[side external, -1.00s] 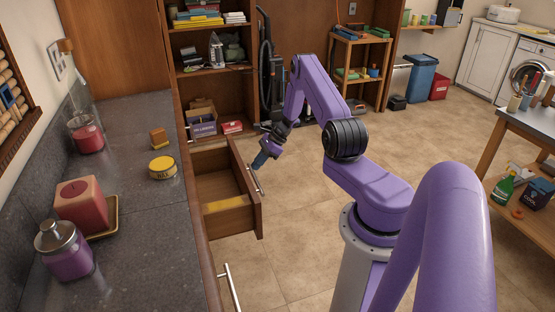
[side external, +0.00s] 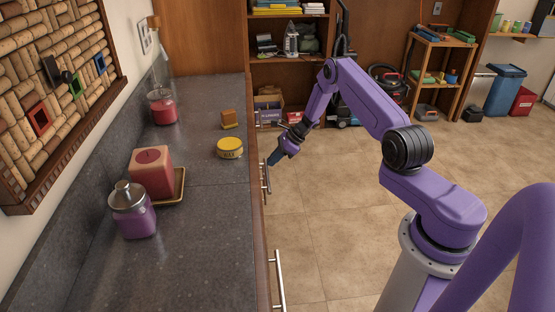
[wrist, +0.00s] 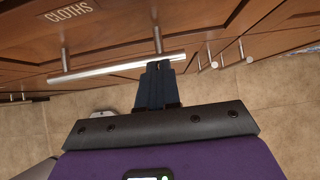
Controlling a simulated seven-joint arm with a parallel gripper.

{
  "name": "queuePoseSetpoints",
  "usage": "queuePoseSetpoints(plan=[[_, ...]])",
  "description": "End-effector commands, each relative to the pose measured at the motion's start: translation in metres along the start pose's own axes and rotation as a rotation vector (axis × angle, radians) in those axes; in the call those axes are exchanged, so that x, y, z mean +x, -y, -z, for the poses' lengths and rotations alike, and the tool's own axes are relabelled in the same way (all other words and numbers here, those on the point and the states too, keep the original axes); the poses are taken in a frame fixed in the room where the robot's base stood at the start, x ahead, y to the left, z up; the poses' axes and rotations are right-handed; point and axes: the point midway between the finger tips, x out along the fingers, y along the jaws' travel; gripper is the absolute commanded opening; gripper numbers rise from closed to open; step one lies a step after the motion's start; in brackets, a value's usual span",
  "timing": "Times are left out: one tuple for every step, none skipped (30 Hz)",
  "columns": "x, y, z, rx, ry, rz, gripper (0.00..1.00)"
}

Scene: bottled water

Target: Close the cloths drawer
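The cloths drawer (wrist: 105,35) has a wooden front marked CLOTHS and a silver bar handle (wrist: 110,70). Its front looks flush with the cabinet beneath the dark countertop (side external: 200,220). The handle also shows in the side external view (side external: 266,178), but the counter edge hides most of the drawer front. My gripper (wrist: 157,66) has its two dark fingers close together, with tips at the right part of the handle. I see nothing between the fingers, and cannot tell whether they touch the bar. The side external view shows my gripper (side external: 274,158) beside the counter edge.
Another handle (side external: 277,280) sticks out nearer the camera. Shelves (side external: 290,60) stand behind. The tiled floor (side external: 340,220) right of the cabinet is open.

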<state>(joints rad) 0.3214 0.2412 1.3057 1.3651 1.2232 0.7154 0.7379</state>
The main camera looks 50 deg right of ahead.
Motion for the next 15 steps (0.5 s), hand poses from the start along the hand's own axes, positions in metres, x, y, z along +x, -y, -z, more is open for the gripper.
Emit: queuePoseSetpoints(plan=[[0.004,-0.003,-0.004,-0.004,0.001,-0.006,0.0],[0.004,-0.003,-0.004,-0.004,0.001,-0.006,0.0],[0.004,-0.003,-0.004,-0.005,0.002,-0.006,0.0],[0.004,-0.003,-0.004,-0.005,0.002,-0.007,0.0],[0.004,-0.003,-0.005,-0.005,0.002,-0.007,0.0],[0.005,-0.003,-0.005,-0.006,0.002,-0.008,0.0],[0.005,-0.003,-0.005,-0.006,0.002,-0.008,0.0],[0.005,-0.004,-0.005,-0.006,0.002,-0.008,0.0],[0.004,-0.004,-0.005,-0.006,0.002,-0.008,0.0],[0.003,-0.004,-0.004,-0.006,0.002,-0.008,0.0],[0.002,-0.003,-0.003,-0.006,0.002,-0.008,0.0],[-0.001,-0.003,-0.001,-0.005,0.002,-0.008,0.0],[-0.003,-0.003,0.001,-0.004,0.002,-0.007,0.0],[-0.007,-0.002,0.004,-0.003,0.002,-0.005,0.0],[-0.012,-0.002,0.008,-0.002,0.002,-0.004,0.0]])
